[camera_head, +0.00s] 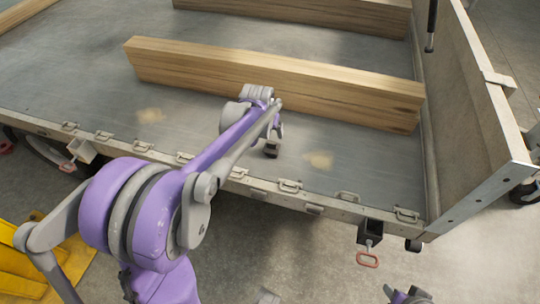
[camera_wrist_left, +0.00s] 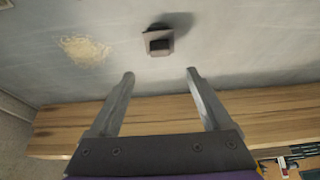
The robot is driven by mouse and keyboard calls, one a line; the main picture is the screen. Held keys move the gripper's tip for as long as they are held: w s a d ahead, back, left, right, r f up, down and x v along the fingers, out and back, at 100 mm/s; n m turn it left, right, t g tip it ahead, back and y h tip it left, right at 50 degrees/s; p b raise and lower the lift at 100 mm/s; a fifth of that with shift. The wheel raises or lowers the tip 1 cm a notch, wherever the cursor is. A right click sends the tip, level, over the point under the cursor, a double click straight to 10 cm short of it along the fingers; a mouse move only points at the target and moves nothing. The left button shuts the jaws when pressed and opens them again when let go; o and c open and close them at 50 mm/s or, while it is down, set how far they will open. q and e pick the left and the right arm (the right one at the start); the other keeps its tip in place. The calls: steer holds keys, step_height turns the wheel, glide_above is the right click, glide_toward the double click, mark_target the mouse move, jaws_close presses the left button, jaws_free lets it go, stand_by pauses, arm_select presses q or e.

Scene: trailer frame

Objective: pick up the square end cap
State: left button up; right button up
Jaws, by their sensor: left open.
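The square end cap (camera_wrist_left: 158,42) is a small dark square piece with a raised block on its flange, lying on the grey trailer bed in the left wrist view. In the head view the cap (camera_head: 271,149) shows as a small dark block just below the end of my left arm. My left gripper (camera_wrist_left: 159,72) is open and empty. In the wrist view its two fingertips are below the cap, with the cap lined up between them and apart from both.
A long wooden beam (camera_head: 275,80) lies on the bed just behind my left gripper, and another beam (camera_head: 310,12) is farther back. An upright side panel (camera_head: 470,100) closes the right side. Handles and brackets line the near edge. A sandy patch (camera_head: 318,158) lies right of the cap.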

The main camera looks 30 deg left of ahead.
arm_select(q)
glide_above(272, 142)
steer(key=s, duration=0.2)
step_height(272, 142, down, 5)
steer(key=x, duration=0.5)
steer(key=shift+w+d+f+b, duration=0.1)
steer(key=shift+d+f+b, duration=0.1)
steer(key=shift+f+b, duration=0.2)
steer(key=shift+r, duration=0.1)
jaws_close()
